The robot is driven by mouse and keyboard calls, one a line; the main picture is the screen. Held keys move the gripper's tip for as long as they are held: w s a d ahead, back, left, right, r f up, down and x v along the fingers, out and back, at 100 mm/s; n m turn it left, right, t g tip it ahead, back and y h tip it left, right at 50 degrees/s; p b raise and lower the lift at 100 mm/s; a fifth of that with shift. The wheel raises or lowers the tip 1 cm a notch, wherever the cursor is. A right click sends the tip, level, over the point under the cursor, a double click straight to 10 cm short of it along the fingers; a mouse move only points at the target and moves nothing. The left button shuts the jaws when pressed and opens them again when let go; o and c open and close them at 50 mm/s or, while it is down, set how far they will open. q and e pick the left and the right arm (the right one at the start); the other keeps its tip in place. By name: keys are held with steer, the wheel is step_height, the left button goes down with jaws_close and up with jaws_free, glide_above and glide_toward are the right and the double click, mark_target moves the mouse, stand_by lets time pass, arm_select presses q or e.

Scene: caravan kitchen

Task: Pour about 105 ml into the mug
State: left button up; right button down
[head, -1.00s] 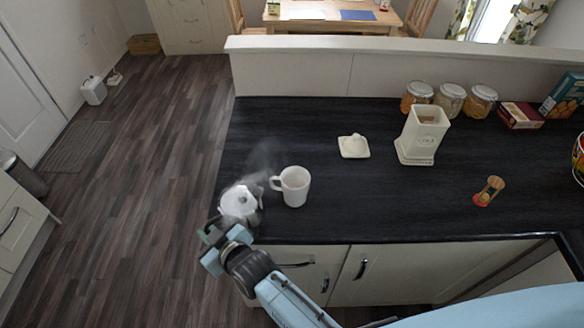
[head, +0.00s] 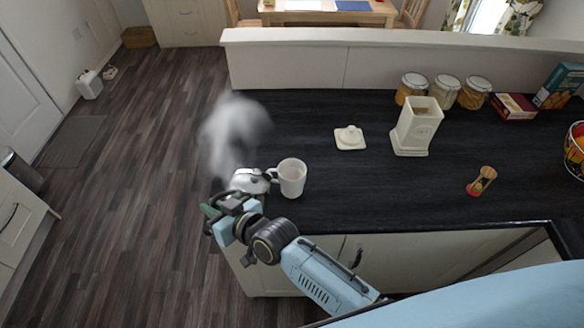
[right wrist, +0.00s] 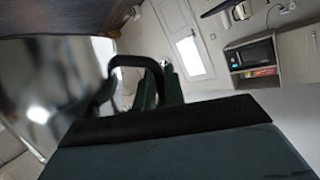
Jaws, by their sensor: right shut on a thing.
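The white mug (head: 292,180) stands upright on the dark counter near its left front part. A shiny metal pot (head: 250,181) is just left of the mug, tilted toward it, with steam above. Its spout side is close to the mug's rim; I cannot make out any stream or the mug's fill level. My right gripper (head: 224,208) is shut on the pot's handle. In the right wrist view, the pot's shiny body (right wrist: 38,95) fills the left side and its black handle (right wrist: 140,65) is at the fingers. My left gripper is not in view.
A white lid (head: 350,139) and an open cream canister (head: 416,128) stand right of the mug. An hourglass-shaped wooden item (head: 482,181) lies further right. Several jars and boxes line the back wall. The counter's left edge is close to the pot.

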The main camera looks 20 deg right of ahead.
mark_target(232, 191)
steer(key=d+r+m, duration=0.1)
steer(key=r, duration=0.1)
steer(key=w+d+r+m+y+b, duration=0.1)
steer(key=d+r, duration=0.1)
steer(key=w+d+r+m+y+b, duration=0.1)
steer(key=d+r, duration=0.1)
steer(key=shift+r, duration=0.2)
steer(key=shift+r+m+b, duration=0.3)
steer(key=shift+w+d+r+y, duration=0.15)
steer(key=shift+d+r+y, duration=0.15)
steer(key=shift+r+y, duration=0.1)
steer(key=shift+d+r+m, duration=0.15)
steer(key=shift+r+m, duration=0.1)
steer(key=shift+m, duration=0.15)
steer(key=shift+w+d+r+m+b, duration=0.2)
steer(key=shift+d+r+m+b, duration=0.1)
steer(key=shift+r+m+b, duration=0.15)
steer(key=shift+w+d+r+m+t+y+b, duration=0.3)
steer(key=shift+d+r+m+y, duration=0.2)
steer(key=shift+d+r, duration=0.15)
steer(key=shift+d+r, duration=0.15)
steer(key=shift+r, duration=0.15)
steer(key=shift+w+d+r+m+t+b, duration=0.15)
steer(key=shift+w+d+r+m+b, duration=0.1)
steer(key=shift+d+r+m, duration=0.2)
steer(key=shift+w+d+r+m+t+b, duration=0.1)
steer(key=shift+d+r+m+t+b, duration=0.1)
steer(key=shift+d+r+m, duration=0.25)
stand_by(0.6)
